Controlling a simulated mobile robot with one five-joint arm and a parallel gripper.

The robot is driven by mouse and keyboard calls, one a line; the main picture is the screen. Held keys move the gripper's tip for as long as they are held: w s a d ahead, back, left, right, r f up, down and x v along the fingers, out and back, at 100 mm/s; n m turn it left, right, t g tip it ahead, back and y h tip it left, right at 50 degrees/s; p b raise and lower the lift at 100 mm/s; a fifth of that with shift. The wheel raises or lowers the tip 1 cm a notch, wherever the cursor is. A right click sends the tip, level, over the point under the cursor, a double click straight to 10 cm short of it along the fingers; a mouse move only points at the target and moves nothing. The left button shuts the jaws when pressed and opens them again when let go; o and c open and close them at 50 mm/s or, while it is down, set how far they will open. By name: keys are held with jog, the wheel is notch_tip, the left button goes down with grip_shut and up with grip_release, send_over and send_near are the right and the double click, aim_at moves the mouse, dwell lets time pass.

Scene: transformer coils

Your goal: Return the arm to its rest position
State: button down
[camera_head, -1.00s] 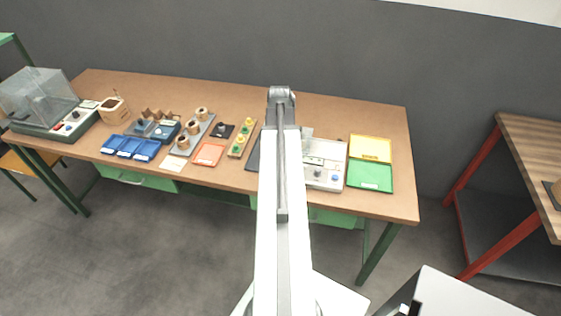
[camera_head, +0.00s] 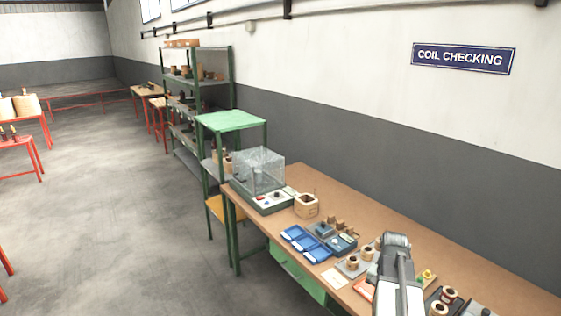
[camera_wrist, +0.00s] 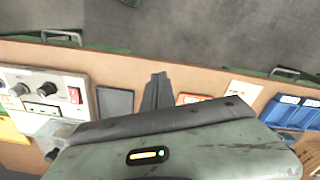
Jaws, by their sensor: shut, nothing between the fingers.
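My gripper (camera_wrist: 157,92) shows in the wrist view as narrow dark fingers, closed together with nothing between them. It is above the brown workbench (camera_wrist: 130,62), pointing toward the bench edge and the grey floor. In the head view my arm (camera_head: 397,270) rises from the lower right and covers part of the bench; the fingers themselves cannot be made out there.
Coils (camera_head: 353,262), blue trays (camera_head: 318,255) and a tester with a clear cover (camera_head: 258,172) stand along the bench. In the wrist view a white instrument (camera_wrist: 45,92) lies left of the fingers and an orange tray (camera_wrist: 190,98) right. Open floor (camera_head: 130,190) lies left.

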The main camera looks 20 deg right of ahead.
jog(key=w+a+n, duration=0.2)
jog(key=a+n, duration=0.3)
jog(key=a, duration=1.2)
jog(key=w+a+n, duration=0.3)
jog(key=a+n, duration=0.2)
jog(key=a, duration=1.2)
jog(key=shift+w+a, duration=0.2)
jog(key=shift+w, duration=0.1)
jog(key=shift+d, duration=0.2)
